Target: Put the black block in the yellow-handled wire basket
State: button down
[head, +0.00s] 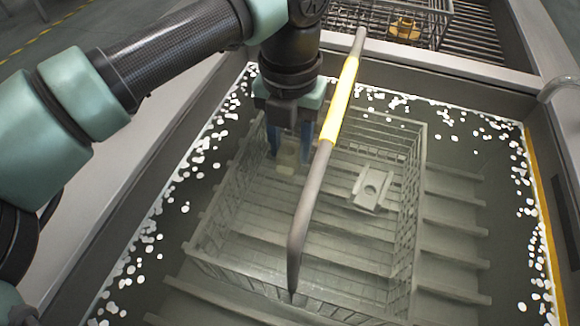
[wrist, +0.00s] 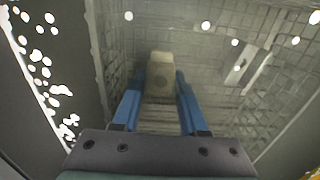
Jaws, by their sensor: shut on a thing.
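The yellow-handled wire basket (head: 408,215) sits under the cloudy liquid of the tank, its handle (head: 342,95) arching up above the surface with a yellow grip. My gripper (head: 289,145) points down into the far left part of the basket, its blue fingers in the liquid. In the wrist view its fingers (wrist: 160,88) are shut on a block (wrist: 161,75) with a round dark mark on its face. The block (head: 288,158) looks pale grey-beige through the liquid, not clearly black. I cannot tell whether it touches the basket floor.
A flat grey part with a hole (head: 371,190) lies in the same basket, right of my gripper. A second wire basket (head: 345,16) stands beyond the tank's far wall, with a yellow-orange part (head: 405,27) in it. White foam floats along the tank edges.

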aim_at(290, 166)
jog(key=shift+f+b, duration=0.65)
jog(key=shift+f, duration=1.8)
jog(key=shift+f, duration=0.1)
jog(key=shift+c, duration=2.2)
grip_release()
notch_tip(290, 166, up, 12)
jog(key=p, duration=0.3)
jog(key=shift+p, duration=0.3)
